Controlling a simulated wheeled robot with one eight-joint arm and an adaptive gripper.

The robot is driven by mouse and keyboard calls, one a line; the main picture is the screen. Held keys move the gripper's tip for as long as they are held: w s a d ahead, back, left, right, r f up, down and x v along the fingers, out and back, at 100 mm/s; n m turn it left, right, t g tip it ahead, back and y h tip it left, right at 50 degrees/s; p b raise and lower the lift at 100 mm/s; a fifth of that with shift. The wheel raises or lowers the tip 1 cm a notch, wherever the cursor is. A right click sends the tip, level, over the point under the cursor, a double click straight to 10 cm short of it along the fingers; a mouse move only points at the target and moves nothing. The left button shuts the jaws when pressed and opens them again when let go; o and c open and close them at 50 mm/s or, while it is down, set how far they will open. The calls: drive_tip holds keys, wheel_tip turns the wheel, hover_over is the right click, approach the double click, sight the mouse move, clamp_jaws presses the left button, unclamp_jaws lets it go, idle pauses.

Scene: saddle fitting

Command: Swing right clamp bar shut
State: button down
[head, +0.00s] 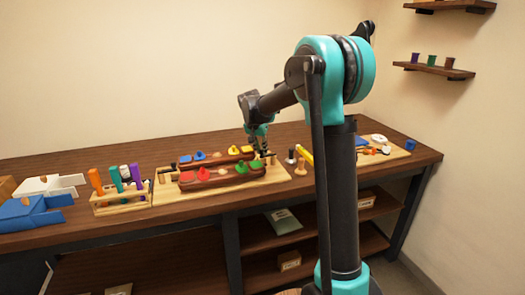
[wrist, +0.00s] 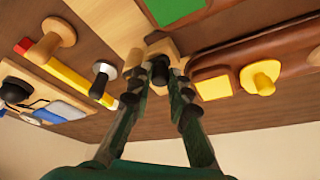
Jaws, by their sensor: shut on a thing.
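My gripper (head: 261,146) reaches down at the right end of the light wooden board (head: 283,177). In the wrist view its two fingers (wrist: 160,88) are closed around a dark knob (wrist: 158,73), which I take for the handle of the right clamp bar. A pale wooden block shows just behind the knob (wrist: 163,48). The fingers hide much of the bar, so its exact angle is unclear. Two long brown saddle pieces lie along the board, the front one (head: 222,181) and the back one (head: 217,159), with coloured blocks on top.
A rack of coloured handles (head: 122,207) stands left of the board. Farther right is a tray (head: 398,152) with small parts.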

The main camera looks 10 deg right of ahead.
drive_tip(key=shift+w+m, duration=0.2)
drive_tip(key=shift+m, duration=0.1)
idle(0.4)
drive_tip(key=c, duration=1.4)
unclamp_jaws()
drive_tip(key=shift+c, duration=0.2)
drive_tip(key=shift+a+r, duration=0.1)
drive_tip(key=v, duration=1.1)
drive_tip(key=shift+a+r, duration=0.15)
drive_tip(key=shift+r, duration=0.25)
drive_tip(key=shift+s, duration=0.15)
drive_tip(key=s+d+f+n, duration=0.2)
drive_tip(key=s+d+f, duration=0.2)
drive_tip(key=s+f, duration=0.4)
drive_tip(key=s+d+f+n+y, duration=0.1)
drive_tip(key=s+d+f, duration=0.3)
drive_tip(key=s+f, duration=0.4)
drive_tip(key=s+d+f+n+y, duration=0.1)
drive_tip(key=s+d+f+n, duration=0.2)
drive_tip(key=s+f, duration=0.5)
drive_tip(key=s+d, duration=0.1)
drive_tip(key=s, duration=1)
drive_tip(key=shift+d+f+n, duration=0.2)
drive_tip(key=shift+f+n, duration=0.05)
drive_tip(key=shift+n, duration=0.05)
